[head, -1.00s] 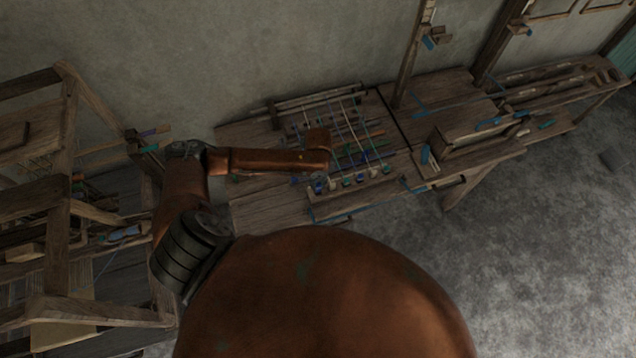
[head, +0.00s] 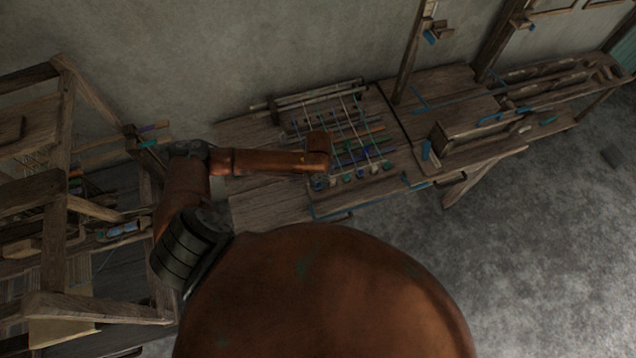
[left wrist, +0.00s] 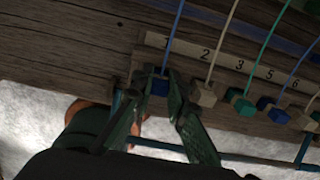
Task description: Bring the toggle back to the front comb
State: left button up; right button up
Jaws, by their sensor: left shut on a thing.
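The front comb shows as a pale numbered strip (left wrist: 222,58) on the wooden board in the left wrist view. A blue toggle (left wrist: 160,85) hangs on a blue cord near number 1. My left gripper (left wrist: 163,93) has its two dark green fingers on either side of this blue toggle and is shut on it, at the board's front edge. In the head view my left forearm (head: 268,161) reaches over the loom; the fingers are hidden under its end. The front row of toggles (head: 361,173) shows beside it. My right gripper is not in view.
A grey toggle (left wrist: 204,95), a green toggle (left wrist: 240,101) and more sit in a row to the right, close to the gripper. A wooden frame (head: 62,200) stands at the left. A wooden box (head: 468,128) sits on the bench at the right.

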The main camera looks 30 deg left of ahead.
pick_arm(q)
jog(key=o, duration=0.9)
notch_tip(320, 180, up, 12)
jog(key=shift+r, duration=0.1)
